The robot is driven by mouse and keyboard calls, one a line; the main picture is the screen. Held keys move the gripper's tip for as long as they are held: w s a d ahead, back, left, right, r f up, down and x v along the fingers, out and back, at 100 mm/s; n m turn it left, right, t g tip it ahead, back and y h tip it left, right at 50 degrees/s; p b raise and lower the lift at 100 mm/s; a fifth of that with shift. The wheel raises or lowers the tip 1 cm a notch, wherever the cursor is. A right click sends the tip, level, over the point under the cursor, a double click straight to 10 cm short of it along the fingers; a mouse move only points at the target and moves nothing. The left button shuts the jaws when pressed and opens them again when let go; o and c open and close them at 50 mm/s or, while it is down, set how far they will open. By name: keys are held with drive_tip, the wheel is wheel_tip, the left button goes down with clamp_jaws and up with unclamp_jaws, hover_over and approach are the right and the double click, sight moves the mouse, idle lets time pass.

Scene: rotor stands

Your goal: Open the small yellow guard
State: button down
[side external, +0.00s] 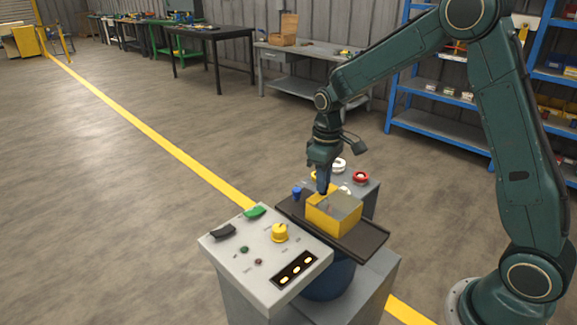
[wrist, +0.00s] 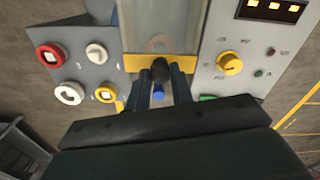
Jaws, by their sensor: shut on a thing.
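The small yellow guard (side external: 333,216) is a box with yellow sides and a clear grey top, sitting on a dark tray on the stand. In the wrist view its yellow edge (wrist: 133,63) runs across below the clear panel, and a faint ring shows through the panel. My gripper (side external: 323,190) reaches down at the guard's far edge. In the wrist view my gripper (wrist: 161,78) is shut on a dark handle at the middle of that yellow edge. The fingers partly hide the handle. The guard looks level and down on the tray.
A control panel (side external: 268,255) with a yellow knob (side external: 280,233) stands in front. A small blue knob (side external: 297,193) is left of the guard. Behind it is a panel with a red-ringed button (side external: 360,177) and white knobs. Open floor lies to the left.

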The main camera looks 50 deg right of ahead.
sight(346, 207)
drive_tip(key=shift+s, duration=3.55)
drive_tip(key=c, duration=1.2)
unclamp_jaws()
drive_tip(key=shift+r, duration=0.1)
wheel_tip(346, 207, up, 14)
